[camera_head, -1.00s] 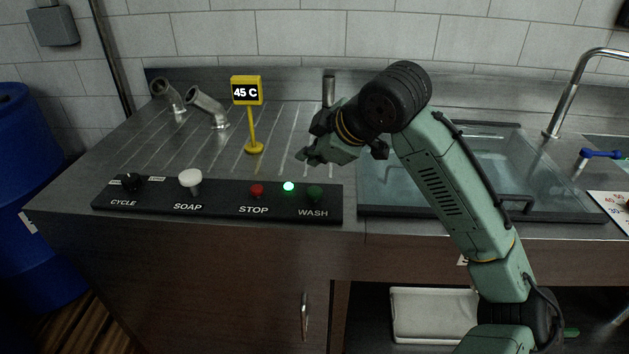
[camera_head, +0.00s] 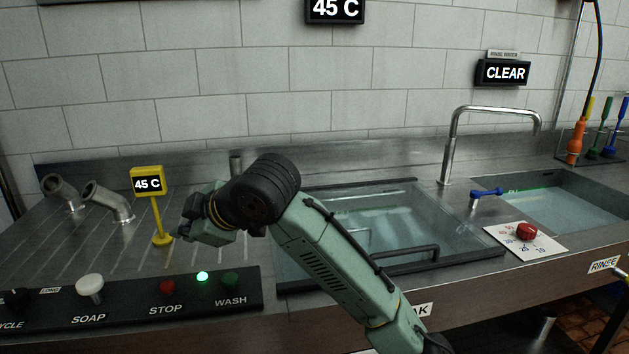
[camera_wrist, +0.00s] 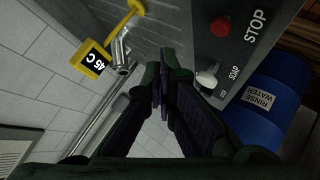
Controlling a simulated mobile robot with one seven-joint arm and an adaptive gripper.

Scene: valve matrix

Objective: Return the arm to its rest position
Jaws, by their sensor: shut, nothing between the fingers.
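My green arm reaches up from the bottom of the head view and bends left over the counter. My gripper (camera_head: 183,233) shows at its end, just right of the base of the yellow 45 C sign (camera_head: 147,182) and above the button panel (camera_head: 130,301). The fingers are small and partly turned away there. In the wrist view, the fingers of my gripper (camera_wrist: 162,88) meet at their tips, with nothing between them. The sign shows at left in that view (camera_wrist: 91,60).
A glass-lidded basin (camera_head: 395,228) lies right of my arm, with a faucet (camera_head: 448,160) behind it. Two metal pipe elbows (camera_head: 108,203) stand at left. The panel carries a white SOAP knob (camera_head: 90,286). A blue barrel (camera_wrist: 268,98) shows in the wrist view.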

